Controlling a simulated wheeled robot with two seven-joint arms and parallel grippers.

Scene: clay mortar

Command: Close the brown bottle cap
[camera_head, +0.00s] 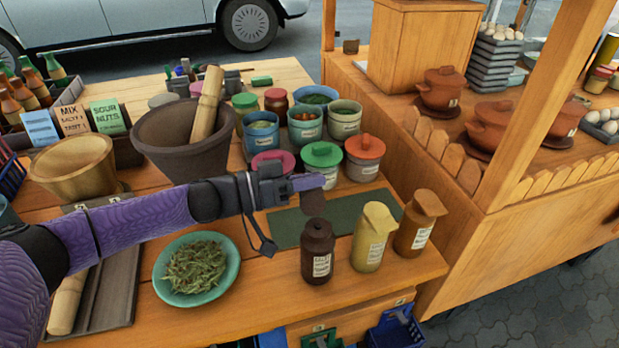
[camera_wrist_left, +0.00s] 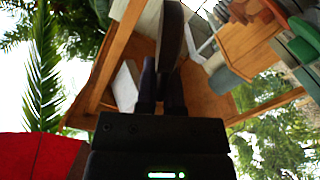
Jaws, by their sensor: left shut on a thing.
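My left gripper (camera_head: 306,182) reaches in from the left, above the green mat, and is shut on a dark brown piece (camera_head: 313,203) that looks like a cap. In the left wrist view, the brown piece (camera_wrist_left: 170,38) stands out past the fingers (camera_wrist_left: 162,88). A dark brown bottle (camera_head: 317,262) with a white label stands upright below and in front of the held piece, at the table's front. The piece looks apart from the bottle's top, though the depth is hard to judge. My right gripper is not in view.
A yellow bottle (camera_head: 371,240) and a lighter brown bottle (camera_head: 416,225) stand right of the dark one. Lidded jars (camera_head: 321,164) stand behind the green mat (camera_head: 287,228). A plate of herbs (camera_head: 160,270) and a large mortar (camera_head: 182,152) are on the left.

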